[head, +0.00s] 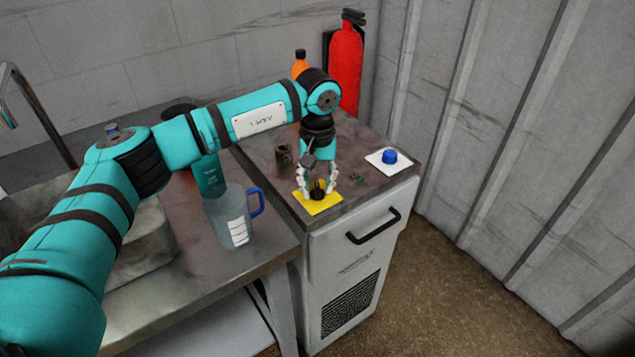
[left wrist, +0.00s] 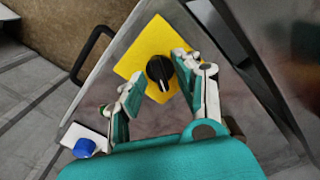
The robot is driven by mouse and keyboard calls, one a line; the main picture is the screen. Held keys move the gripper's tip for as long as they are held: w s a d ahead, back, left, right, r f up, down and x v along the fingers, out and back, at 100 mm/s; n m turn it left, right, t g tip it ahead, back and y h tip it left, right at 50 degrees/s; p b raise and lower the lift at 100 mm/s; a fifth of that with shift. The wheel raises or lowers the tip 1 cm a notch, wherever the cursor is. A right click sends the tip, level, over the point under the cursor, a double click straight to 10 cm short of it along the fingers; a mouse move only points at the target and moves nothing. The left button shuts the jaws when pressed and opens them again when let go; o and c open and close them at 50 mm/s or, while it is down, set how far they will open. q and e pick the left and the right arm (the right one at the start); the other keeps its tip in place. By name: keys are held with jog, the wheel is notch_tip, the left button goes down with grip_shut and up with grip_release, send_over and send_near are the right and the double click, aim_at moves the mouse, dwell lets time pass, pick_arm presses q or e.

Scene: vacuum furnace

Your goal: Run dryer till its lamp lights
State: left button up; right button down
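The dryer seems to be the white cabinet (head: 330,255) with a dark handle and a grille. A black knob (left wrist: 159,70) with a white pointer line sits on a yellow plate (left wrist: 147,45) on its top; the plate also shows in the head view (head: 325,207). My left gripper (head: 317,192) points down over the knob. Its fingers (left wrist: 158,66) are apart, one on each side of the knob, with a gap visible. A blue button (head: 389,156) sits on a white plate to the right. A small greenish piece (head: 357,179) lies between them; I cannot tell if it is a lamp.
A clear jug (head: 228,215) with a blue handle stands on the metal bench at left. A dark brown cup (head: 284,155), an orange bottle (head: 299,64) and a red extinguisher (head: 346,65) are farther back. The floor right of the cabinet is clear.

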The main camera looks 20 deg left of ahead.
aim_at(317, 188)
pick_arm(q)
notch_tip(317, 188, up, 12)
dwell(0.6)
jog(key=shift+f, duration=0.1)
